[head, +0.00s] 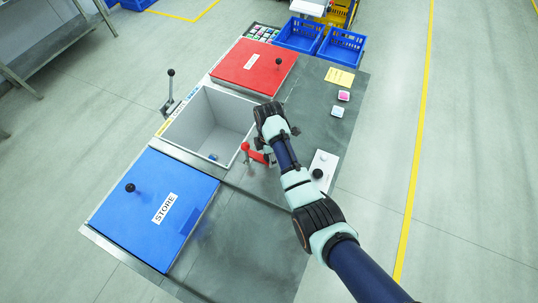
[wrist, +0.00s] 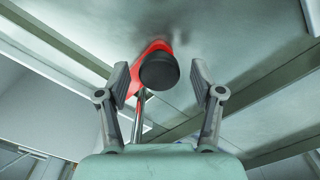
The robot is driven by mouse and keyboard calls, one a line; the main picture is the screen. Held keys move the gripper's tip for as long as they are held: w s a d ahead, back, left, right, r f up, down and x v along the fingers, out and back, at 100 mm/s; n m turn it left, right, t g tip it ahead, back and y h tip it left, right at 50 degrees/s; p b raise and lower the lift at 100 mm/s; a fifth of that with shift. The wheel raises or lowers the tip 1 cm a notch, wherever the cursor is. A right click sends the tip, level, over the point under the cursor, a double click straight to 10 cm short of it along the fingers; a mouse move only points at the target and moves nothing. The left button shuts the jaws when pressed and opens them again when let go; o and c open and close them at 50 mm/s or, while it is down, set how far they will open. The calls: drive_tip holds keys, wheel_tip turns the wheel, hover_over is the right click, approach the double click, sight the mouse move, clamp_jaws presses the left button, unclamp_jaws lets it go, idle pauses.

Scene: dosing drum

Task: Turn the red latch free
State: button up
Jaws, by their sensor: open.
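The red latch (head: 257,156) is beside the right wall of the open grey bin in the head view, partly hidden by my arm. In the wrist view the red latch (wrist: 154,48) shows as a red arm with a dark round knob (wrist: 158,71) at its end. My gripper (wrist: 160,74) is open, with one finger to each side of the knob and visible gaps between. Whether the knob lies at fingertip depth I cannot tell. In the head view my gripper's fingers are mostly hidden by my own arm.
The grey bin (head: 184,136) is open, with a small blue item (head: 212,157) inside. A blue STORE lid (head: 150,215) and a red lid (head: 246,66) flank it. An upright black-knobbed lever (head: 170,88) stands at left. A white plate (head: 326,163) lies right of my arm.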

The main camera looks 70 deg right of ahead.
drive_tip(key=shift+f, duration=0.1)
clamp_jaws()
idle(0.3)
